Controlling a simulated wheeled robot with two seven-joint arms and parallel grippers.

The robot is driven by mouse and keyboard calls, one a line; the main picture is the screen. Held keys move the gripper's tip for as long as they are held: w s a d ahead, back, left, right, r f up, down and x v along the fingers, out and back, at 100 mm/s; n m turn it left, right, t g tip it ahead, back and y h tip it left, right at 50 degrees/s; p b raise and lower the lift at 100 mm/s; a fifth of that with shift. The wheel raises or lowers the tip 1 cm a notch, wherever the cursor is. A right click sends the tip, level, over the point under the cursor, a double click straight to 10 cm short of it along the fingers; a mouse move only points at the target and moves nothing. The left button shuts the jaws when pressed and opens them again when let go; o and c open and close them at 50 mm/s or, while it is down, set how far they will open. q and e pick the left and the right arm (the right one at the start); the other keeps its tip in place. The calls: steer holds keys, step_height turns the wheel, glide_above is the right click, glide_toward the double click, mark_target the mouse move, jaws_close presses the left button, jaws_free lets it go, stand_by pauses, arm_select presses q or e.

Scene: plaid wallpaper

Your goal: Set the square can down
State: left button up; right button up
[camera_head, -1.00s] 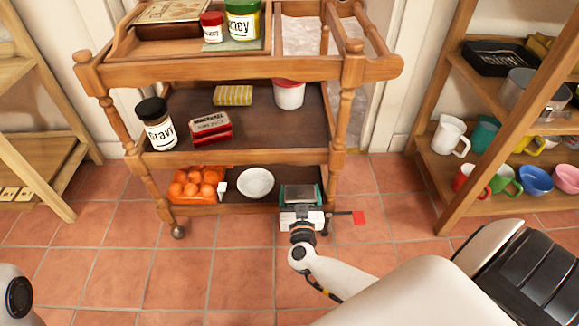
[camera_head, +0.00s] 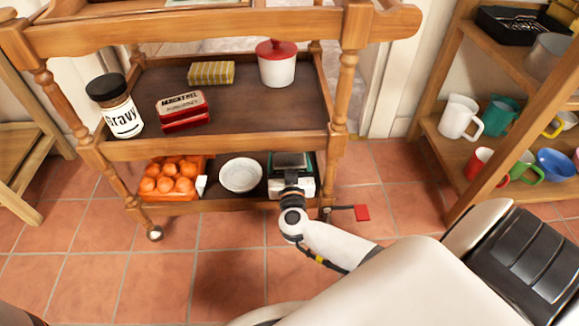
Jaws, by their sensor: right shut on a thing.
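The square can (camera_head: 290,160), teal at the sides with a dark grey top, is at the right end of the cart's bottom shelf. My right gripper (camera_head: 291,178) reaches in from the front and is shut on it. The gripper's white body hides the can's front and lower part, so I cannot tell whether it touches the shelf. My left gripper is not in view.
A white bowl (camera_head: 240,175) is just left of the can, with an orange tray of eggs (camera_head: 170,178) farther left. The wooden cart's middle shelf (camera_head: 240,108) is close above.

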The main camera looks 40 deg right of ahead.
stand_by(0.3)
steer(key=shift+f, duration=0.1)
steer(key=shift+f, duration=0.55)
steer(key=o, duration=1.2)
